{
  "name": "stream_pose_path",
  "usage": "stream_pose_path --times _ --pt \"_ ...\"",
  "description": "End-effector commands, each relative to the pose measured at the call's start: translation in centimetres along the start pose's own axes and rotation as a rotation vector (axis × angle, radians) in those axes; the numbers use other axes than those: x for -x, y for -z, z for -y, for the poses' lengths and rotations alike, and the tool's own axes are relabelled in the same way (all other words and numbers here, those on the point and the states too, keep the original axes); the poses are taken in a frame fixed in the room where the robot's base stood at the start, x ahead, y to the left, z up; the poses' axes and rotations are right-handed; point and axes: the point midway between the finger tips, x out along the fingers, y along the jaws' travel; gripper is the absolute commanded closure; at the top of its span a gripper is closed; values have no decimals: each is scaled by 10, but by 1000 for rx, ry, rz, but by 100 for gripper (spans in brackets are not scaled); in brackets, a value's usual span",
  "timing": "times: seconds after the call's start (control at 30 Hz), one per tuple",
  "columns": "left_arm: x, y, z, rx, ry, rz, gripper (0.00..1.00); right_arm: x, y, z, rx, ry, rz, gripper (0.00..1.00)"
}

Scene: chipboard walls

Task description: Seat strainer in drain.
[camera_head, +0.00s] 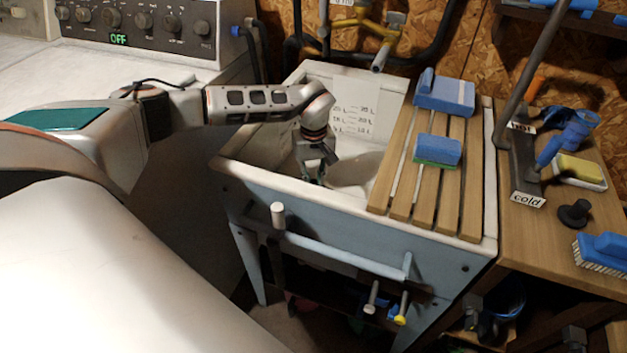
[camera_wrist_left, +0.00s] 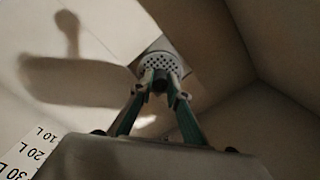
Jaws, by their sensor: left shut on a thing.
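My left gripper (camera_head: 318,176) reaches down into the white sink (camera_head: 235,165) on the left side of the wooden slatted rack. In the left wrist view my left gripper (camera_wrist_left: 161,88) is shut on the strainer (camera_wrist_left: 168,64), a pale round piece with many small holes, gripped at its middle. The strainer is close to the sink floor, and a grey darker patch shows around its edge. The drain opening cannot be made out; the strainer and fingers cover that spot. I cannot tell whether the strainer touches the floor. My right gripper is not in view.
A slatted rack (camera_head: 434,200) covers the sink's right part, with a blue sponge block (camera_head: 438,150) and a blue box (camera_head: 445,92) on it. A tap pipe (camera_head: 382,55) hangs over the back. Volume marks (camera_wrist_left: 36,153) line a sink wall. A bench (camera_head: 540,235) stands right.

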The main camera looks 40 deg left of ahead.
Motion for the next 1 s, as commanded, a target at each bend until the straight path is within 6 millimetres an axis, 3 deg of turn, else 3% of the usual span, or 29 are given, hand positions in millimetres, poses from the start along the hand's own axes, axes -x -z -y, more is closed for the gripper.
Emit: stream_pose_path --times 1.0 --pt "-23 0 0 0 1 1 100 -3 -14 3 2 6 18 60"
